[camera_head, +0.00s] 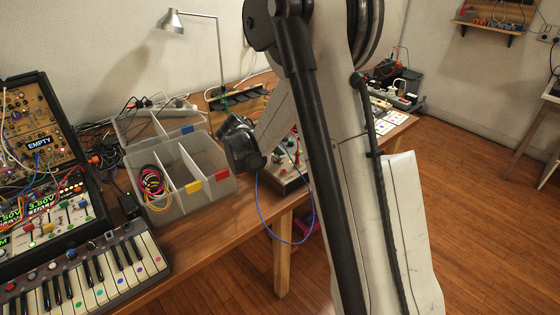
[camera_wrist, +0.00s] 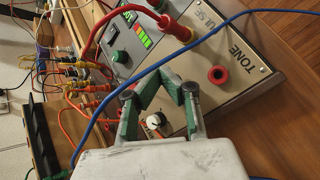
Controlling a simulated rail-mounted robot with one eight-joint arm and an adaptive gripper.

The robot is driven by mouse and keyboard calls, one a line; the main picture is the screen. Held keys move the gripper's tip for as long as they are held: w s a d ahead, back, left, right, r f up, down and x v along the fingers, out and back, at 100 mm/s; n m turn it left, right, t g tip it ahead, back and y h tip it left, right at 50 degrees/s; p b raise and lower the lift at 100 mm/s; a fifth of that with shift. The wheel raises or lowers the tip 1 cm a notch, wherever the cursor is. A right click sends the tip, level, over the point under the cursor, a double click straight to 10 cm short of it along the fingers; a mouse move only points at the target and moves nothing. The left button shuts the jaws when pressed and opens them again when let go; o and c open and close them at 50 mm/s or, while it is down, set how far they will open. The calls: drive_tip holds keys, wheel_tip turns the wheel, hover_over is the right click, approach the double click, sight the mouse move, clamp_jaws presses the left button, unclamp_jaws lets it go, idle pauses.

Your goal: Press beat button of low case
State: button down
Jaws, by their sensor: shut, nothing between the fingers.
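The panel carries "TONE" lettering and a second, partly readable label. It has a green button or knob (camera_wrist: 120,56), a lit green and red bar (camera_wrist: 143,38), a white knob (camera_wrist: 154,121) and a red socket (camera_wrist: 217,74). I cannot read a beat label on any button. Whether the fingertips touch the panel cannot be told. In the head view, a small low case (camera_head: 287,181) sits behind my arm, partly hidden; the fingertips are not visible there.
A blue cable (camera_wrist: 162,63) crosses the wrist view close to my fingers. Red and orange plugs crowd the left. In the head view, a grey bin (camera_head: 185,203), a keyboard (camera_head: 85,275) and synth cases (camera_head: 37,145) stand on the left of the wooden table.

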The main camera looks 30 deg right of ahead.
drive_tip(key=shift+r, duration=0.3)
drive_tip(key=shift+r+p, duration=1.55)
drive_tip(key=shift+r, duration=1.3)
drive_tip(key=shift+s+a+r, duration=0.1)
drive_tip(key=shift+s+r, duration=0.05)
drive_tip(key=shift+r, duration=0.1)
drive_tip(key=s+a+r+m+t+y, duration=0.1)
drive_tip(key=s+a+r+m+y, duration=0.2)
drive_tip(key=s+a, duration=0.3)
drive_tip(key=s+a+r+m+t+y, duration=0.2)
drive_tip(key=s+a+r+m+y, duration=0.1)
drive_tip(key=s, duration=1.1)
drive_tip(key=s+a+r+m+t+y, duration=0.1)
drive_tip(key=s+a+r+m, duration=0.3)
drive_tip(key=s+a, duration=0.6)
drive_tip(key=shift+s+r+m+t+y, duration=0.35)
drive_tip(key=shift+m+y, duration=0.55)
drive_tip(key=shift+m, duration=0.3)
